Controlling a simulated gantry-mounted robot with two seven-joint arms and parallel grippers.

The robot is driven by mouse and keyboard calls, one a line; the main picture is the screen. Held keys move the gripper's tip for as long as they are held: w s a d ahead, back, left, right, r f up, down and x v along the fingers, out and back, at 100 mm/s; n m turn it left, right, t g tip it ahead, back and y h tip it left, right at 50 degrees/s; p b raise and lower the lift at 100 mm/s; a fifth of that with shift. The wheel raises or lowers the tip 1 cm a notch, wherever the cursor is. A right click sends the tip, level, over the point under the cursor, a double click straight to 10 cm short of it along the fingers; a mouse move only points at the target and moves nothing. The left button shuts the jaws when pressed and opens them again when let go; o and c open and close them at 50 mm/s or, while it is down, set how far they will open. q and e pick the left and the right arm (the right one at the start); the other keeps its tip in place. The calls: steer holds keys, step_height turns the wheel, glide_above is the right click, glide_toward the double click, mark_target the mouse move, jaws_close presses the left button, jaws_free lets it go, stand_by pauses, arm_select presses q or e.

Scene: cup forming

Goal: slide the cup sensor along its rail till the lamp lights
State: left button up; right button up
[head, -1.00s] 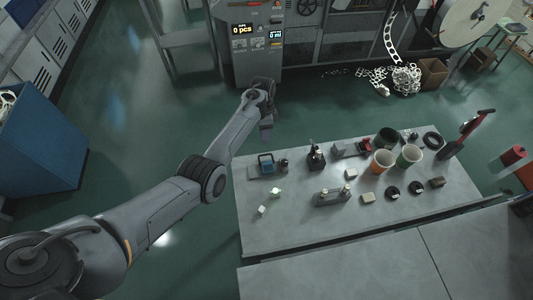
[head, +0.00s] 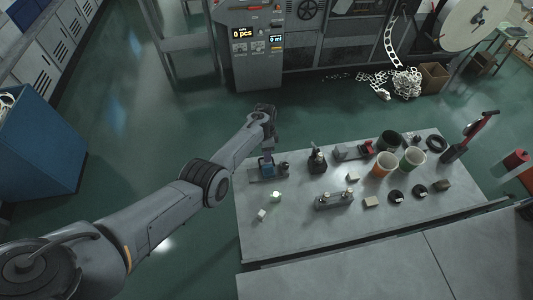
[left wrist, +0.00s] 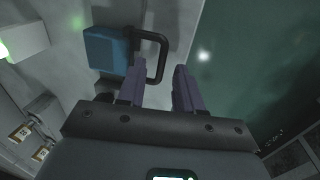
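A blue block (head: 267,170) with a dark handle sits on a grey base (head: 254,176) at the table's back left; it appears to be the cup sensor on its rail. My left gripper (head: 268,154) is right at it and partly covers it. In the left wrist view the blue block (left wrist: 107,48) is left of the fingers, and its black loop handle (left wrist: 163,58) reaches between the fingertips of the open left gripper (left wrist: 160,68). Contact cannot be told. I cannot make out a lit lamp on this unit. My right gripper is not in view.
A dark knobbed part (head: 284,168) stands just right of the blue block. A black device (head: 317,159), orange cup (head: 383,165) and green cup (head: 411,160) stand farther right. Small pale blocks (head: 276,197) lie in front. The table's front left (head: 285,230) is clear.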

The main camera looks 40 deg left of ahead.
arm_select(q)
steer(key=shift+c, duration=0.5)
jaws_close()
stand_by(0.9)
